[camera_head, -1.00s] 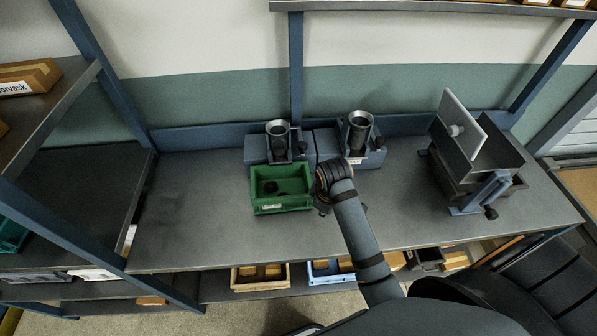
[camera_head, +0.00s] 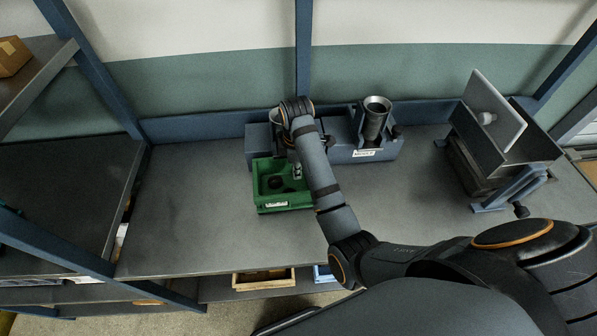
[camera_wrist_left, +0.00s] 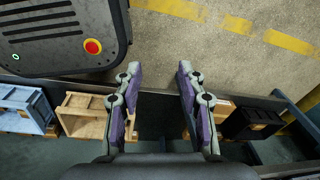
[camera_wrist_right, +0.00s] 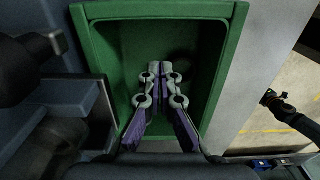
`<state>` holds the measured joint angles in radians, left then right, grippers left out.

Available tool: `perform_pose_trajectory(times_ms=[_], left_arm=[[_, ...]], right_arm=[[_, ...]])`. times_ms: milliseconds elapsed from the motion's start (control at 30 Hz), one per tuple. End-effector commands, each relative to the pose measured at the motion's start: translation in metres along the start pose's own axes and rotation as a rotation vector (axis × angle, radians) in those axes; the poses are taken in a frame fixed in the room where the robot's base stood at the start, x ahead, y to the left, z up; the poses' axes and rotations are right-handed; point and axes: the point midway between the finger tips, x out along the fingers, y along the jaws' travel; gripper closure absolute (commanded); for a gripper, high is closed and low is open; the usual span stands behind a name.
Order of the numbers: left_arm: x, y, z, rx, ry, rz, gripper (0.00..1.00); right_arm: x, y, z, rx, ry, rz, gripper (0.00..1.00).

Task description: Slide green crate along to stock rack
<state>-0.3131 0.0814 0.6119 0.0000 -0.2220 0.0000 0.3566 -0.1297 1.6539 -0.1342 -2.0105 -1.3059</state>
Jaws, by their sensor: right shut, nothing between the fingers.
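The green crate (camera_head: 286,206) stands on the grey bench, in front of the left grinder unit. It also shows in the right wrist view (camera_wrist_right: 222,12), with a dark round patch inside. My right gripper (camera_head: 297,172) points down at the crate from above. In the right wrist view its fingers (camera_wrist_right: 162,68) are together and empty, over the crate's inside; I cannot tell if they touch it. My left gripper (camera_wrist_left: 158,72) is open and empty in the left wrist view, and out of the head view. A rack with blue posts and dark shelves (camera_head: 62,205) stands at the left.
A second grinder unit (camera_head: 376,125) stands right of the crate. A machine with a pale plate (camera_head: 494,110) is at the bench's right. The bench (camera_head: 185,205) is clear between crate and rack. Below it are a wooden box (camera_head: 265,284) and a blue one (camera_wrist_left: 22,108).

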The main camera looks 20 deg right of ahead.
Motion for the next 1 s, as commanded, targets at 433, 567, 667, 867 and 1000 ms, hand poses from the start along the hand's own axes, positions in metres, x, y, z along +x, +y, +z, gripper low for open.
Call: perform_pose_trajectory(times_ms=[433, 567, 667, 867, 1000], left_arm=[[0.022, 0.004, -0.021, -0.003, 0.035, 0.003, 0.6], [0.021, 0.004, -0.019, -0.003, 0.031, 0.003, 0.6], [0.022, 0.004, -0.017, -0.002, 0.028, 0.003, 0.6], [0.022, 0.003, -0.015, -0.002, 0.025, 0.001, 0.6], [0.022, 0.002, -0.017, -0.002, 0.028, 0.001, 0.6]], right_arm=[[0.038, 0.0, 0.035, 0.002, -0.003, 0.0, 1.0], [0.039, 0.0, 0.04, 0.002, -0.001, 0.0, 1.0], [0.04, 0.0, 0.041, 0.001, 0.0, 0.001, 1.0], [0.04, 0.0, 0.041, 0.001, 0.0, 0.001, 1.0], [0.04, 0.014, 0.044, -0.002, -0.002, 0.002, 1.0]])
